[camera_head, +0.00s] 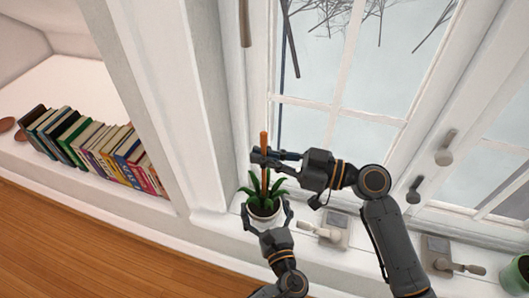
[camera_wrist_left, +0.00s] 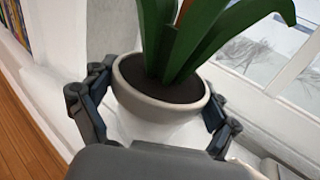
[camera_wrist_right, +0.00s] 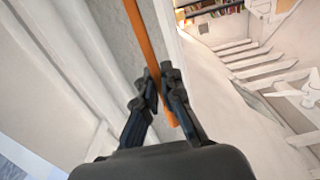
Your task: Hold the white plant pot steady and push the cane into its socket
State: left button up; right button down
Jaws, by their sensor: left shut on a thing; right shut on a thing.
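The white plant pot (camera_head: 264,212) holds a green leafy plant (camera_head: 268,192) and stands on the white window sill. My left gripper (camera_head: 267,213) is shut on the pot, one finger on each side. The left wrist view shows the pot (camera_wrist_left: 150,105) with dark soil between the fingers (camera_wrist_left: 152,108). The orange-brown cane (camera_head: 264,143) stands nearly upright above the plant. My right gripper (camera_head: 264,158) is shut on the cane, well above the pot. The right wrist view shows the cane (camera_wrist_right: 141,35) between the fingertips (camera_wrist_right: 160,88). Leaves hide the cane's lower end and the socket.
Window handles (camera_head: 325,229) lie on the sill to the right of the pot, with a green pot (camera_head: 516,273) at the far right. A row of books (camera_head: 90,148) stands on the left ledge. The window frame (camera_head: 315,108) rises behind my right gripper.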

jog(key=shift+f, duration=0.85)
jog(key=c, duration=1.4)
grip_release()
jog(key=shift+d, duration=0.1)
jog(key=v, duration=1.2)
